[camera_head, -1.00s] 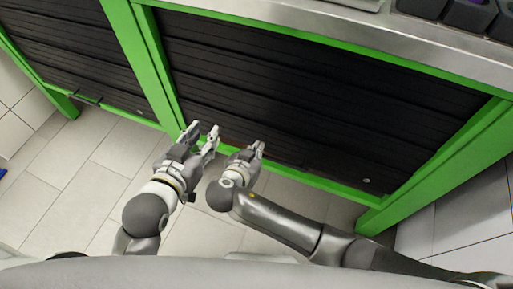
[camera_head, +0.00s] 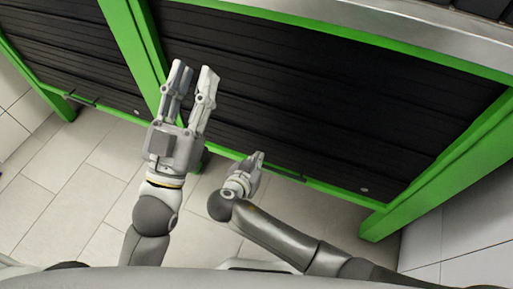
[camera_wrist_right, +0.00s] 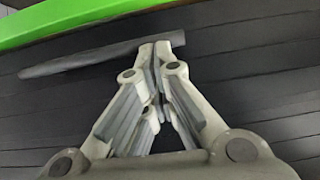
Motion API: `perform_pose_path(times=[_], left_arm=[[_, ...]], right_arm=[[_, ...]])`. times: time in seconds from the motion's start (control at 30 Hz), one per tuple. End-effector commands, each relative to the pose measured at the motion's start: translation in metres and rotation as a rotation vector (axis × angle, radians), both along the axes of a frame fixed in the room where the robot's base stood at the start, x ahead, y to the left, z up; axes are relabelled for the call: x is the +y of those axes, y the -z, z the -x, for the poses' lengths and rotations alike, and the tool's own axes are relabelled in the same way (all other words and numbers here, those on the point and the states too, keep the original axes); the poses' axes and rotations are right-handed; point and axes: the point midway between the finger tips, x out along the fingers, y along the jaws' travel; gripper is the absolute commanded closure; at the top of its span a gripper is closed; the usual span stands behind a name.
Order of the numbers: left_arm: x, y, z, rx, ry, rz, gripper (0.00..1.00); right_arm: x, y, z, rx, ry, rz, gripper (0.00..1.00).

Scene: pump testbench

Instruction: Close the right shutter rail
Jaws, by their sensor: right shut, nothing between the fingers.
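The right shutter (camera_head: 340,100) is a dark slatted panel that fills its green frame down to the lower green bar (camera_head: 330,190). A thin dark handle (camera_head: 285,173) runs along its lower edge; in the right wrist view the handle (camera_wrist_right: 85,60) lies near the green bar. My right gripper (camera_head: 259,156) is shut and empty at the shutter's lower part. Its fingertips (camera_wrist_right: 161,47) overlap one end of the handle in the wrist view; I cannot tell whether they touch. My left gripper (camera_head: 194,70) is open and empty, raised in front of the shutter's left side.
A green post (camera_head: 130,50) separates the right shutter from a left shutter (camera_head: 65,45), also dark and down. A metal worktop edge (camera_head: 370,30) runs above. A green post (camera_head: 440,175) bounds the right side. Pale floor tiles (camera_head: 60,190) are clear at left.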

Motion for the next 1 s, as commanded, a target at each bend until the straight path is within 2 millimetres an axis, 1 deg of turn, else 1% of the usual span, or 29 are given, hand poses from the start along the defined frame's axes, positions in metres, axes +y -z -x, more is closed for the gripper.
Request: perform_pose_path(times=[0.03,0.2,0.4,0.87,1.0], left_arm=[[0.0,-0.004,0.004,-0.042,0.003,0.012,0.67],[0.002,-0.023,0.019,-0.163,0.009,0.048,0.67],[0.003,-0.032,0.028,-0.224,0.012,0.066,0.67],[0.002,-0.031,0.026,-0.212,0.012,0.062,0.67],[0.002,-0.022,0.016,-0.139,0.007,0.041,0.67]], right_arm=[[-0.001,0.006,0.0,0.002,0.002,0.002,1.0],[-0.001,0.012,0.0,0.0,0.003,0.002,1.0],[-0.001,0.015,0.0,0.001,0.001,0.002,1.0],[-0.002,0.013,-0.001,0.001,0.002,0.002,1.0],[-0.003,0.008,-0.005,0.001,0.001,0.002,1.0]])
